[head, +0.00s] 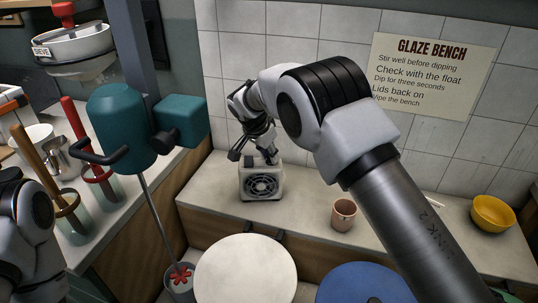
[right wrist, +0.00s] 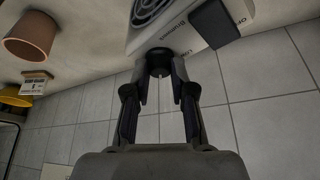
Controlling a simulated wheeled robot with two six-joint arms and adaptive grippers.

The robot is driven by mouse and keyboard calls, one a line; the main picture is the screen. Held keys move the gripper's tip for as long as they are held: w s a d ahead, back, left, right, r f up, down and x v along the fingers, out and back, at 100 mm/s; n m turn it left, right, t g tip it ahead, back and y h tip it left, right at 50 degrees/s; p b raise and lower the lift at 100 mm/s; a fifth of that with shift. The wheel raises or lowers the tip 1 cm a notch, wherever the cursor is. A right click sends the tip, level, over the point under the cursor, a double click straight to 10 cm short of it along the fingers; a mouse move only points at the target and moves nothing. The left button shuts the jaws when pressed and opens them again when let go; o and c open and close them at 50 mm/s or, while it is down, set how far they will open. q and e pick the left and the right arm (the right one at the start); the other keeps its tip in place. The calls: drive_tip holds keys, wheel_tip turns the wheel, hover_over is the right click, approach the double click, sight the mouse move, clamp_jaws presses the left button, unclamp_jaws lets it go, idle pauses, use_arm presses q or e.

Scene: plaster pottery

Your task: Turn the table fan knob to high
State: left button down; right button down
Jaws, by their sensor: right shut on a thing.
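The table fan (head: 262,183) is a small pale box with a round dark grille, standing on the bench against the tiled wall. My right gripper (head: 257,155) reaches down to its top from behind my arm. In the right wrist view the fan (right wrist: 185,40) shows printed lettering, partly hidden, with "OFF" readable at one side. My right gripper (right wrist: 159,80) is shut on the round black knob (right wrist: 159,60) there. The knob's pointer setting cannot be read. My left gripper is out of view; only part of my left arm shows at the left edge.
A pinkish cup (head: 343,215) and a yellow bowl (head: 493,213) stand on the bench to the right. A teal mixer (head: 120,130) with a long shaft hangs at front left. A white round lid (head: 245,272) and a blue one (head: 365,285) lie in front.

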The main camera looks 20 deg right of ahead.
drive_tip(key=shift+f, duration=0.1)
drive_tip(key=c, duration=1)
unclamp_jaws()
drive_tip(key=shift+o, duration=0.2)
drive_tip(key=shift+w, duration=0.1)
drive_tip(key=v, duration=0.7)
drive_tip(key=shift+r, duration=0.25)
drive_tip(key=shift+f, duration=0.1)
